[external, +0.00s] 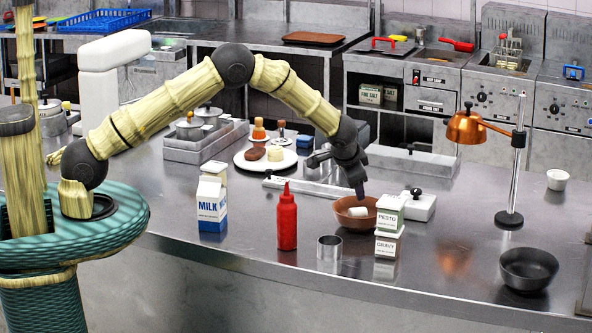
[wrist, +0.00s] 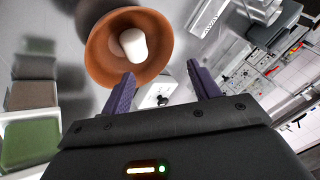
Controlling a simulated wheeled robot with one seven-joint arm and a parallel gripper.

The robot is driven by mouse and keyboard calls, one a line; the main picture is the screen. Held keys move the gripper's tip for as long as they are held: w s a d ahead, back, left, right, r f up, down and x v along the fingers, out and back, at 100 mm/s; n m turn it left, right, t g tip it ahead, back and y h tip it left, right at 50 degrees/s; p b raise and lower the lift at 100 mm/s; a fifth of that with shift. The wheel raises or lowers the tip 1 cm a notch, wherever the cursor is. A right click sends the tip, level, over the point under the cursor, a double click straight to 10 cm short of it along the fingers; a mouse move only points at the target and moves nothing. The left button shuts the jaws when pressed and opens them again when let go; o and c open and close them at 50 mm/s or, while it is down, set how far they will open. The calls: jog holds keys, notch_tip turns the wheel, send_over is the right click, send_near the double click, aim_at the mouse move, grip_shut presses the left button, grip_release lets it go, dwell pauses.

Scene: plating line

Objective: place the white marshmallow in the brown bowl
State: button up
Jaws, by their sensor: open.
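The brown bowl (external: 343,218) stands on the steel counter, right of the red bottle. The white marshmallow (external: 358,212) lies inside it. In the wrist view the bowl (wrist: 97,61) is at upper left and the marshmallow (wrist: 133,45) rests on its inner floor, apart from my fingers. My gripper (external: 359,190) is just above the bowl in the external view. In the wrist view my gripper (wrist: 163,84) has its two purple fingers spread apart with nothing between them.
Pesto (external: 389,215) and gravy (external: 387,245) boxes are stacked close to the bowl's right. A red bottle (external: 287,222), a metal cup (external: 329,252) and a milk carton (external: 211,205) stand to the left. A lamp (external: 510,217) and a dark bowl (external: 528,270) are at right.

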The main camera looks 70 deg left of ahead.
jog(key=s+a+r+n+g+h+b, duration=0.15)
jog(key=s+r, duration=0.25)
jog(key=s, duration=0.7)
jog(key=s+r+n+h, duration=0.2)
jog(key=s+r, duration=0.2)
jog(key=s, duration=0.7)
jog(key=s+d+r+m+h+p, duration=0.1)
jog(key=s+d, duration=0.2)
jog(key=s, duration=0.5)
jog(key=s+d+r+m, duration=0.1)
jog(key=s+d+m, duration=0.1)
jog(key=s, duration=0.6)
jog(key=shift+s+d+r+h+p, duration=0.2)
jog(key=shift+d+r+h+p, duration=0.15)
jog(key=shift+d, duration=0.45)
